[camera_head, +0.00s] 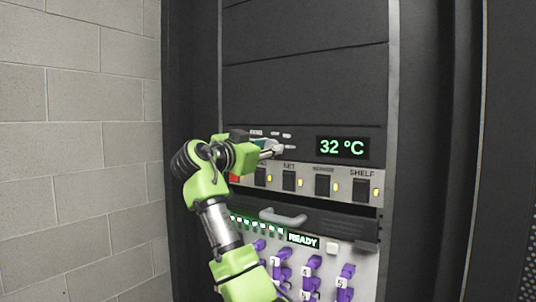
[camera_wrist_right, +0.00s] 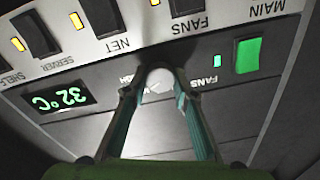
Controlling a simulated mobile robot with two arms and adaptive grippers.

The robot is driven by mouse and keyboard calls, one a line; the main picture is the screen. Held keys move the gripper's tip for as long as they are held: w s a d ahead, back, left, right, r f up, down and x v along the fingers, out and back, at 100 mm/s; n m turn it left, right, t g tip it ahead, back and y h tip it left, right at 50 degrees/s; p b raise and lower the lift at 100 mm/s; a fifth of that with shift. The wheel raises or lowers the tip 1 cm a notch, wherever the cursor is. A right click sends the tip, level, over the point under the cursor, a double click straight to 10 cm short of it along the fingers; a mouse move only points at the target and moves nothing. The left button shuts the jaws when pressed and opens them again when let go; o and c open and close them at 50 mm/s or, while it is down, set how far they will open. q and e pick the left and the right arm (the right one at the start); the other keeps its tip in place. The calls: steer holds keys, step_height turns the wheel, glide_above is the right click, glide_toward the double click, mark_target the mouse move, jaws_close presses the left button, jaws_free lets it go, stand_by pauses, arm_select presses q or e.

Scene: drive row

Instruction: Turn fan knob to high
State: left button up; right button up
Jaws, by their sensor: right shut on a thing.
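The fan knob (camera_wrist_right: 157,82) is a pale round knob on the dark panel, with marks partly hidden around it and the label FANS beside it in the right wrist view. My right gripper (camera_wrist_right: 160,75) has a finger on each side of it and is shut on it. The knob's pointer direction cannot be made out. My left gripper is not in view.
A display (camera_head: 342,147) reads 32 °C. Below it is a row of dark rocker switches (camera_head: 322,185) with yellow lamps. Lower are a grey handle (camera_head: 283,217), a READY sign (camera_head: 303,240) and several purple plugs (camera_head: 345,280).

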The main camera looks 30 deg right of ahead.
steer(key=m, duration=0.5)
steer(key=shift+b, duration=0.3)
steer(key=shift+m+g, duration=0.3)
steer(key=shift+m, duration=0.1)
steer(key=o, duration=1.1)
steer(key=v, duration=1.2)
steer(key=shift+f, duration=0.25)
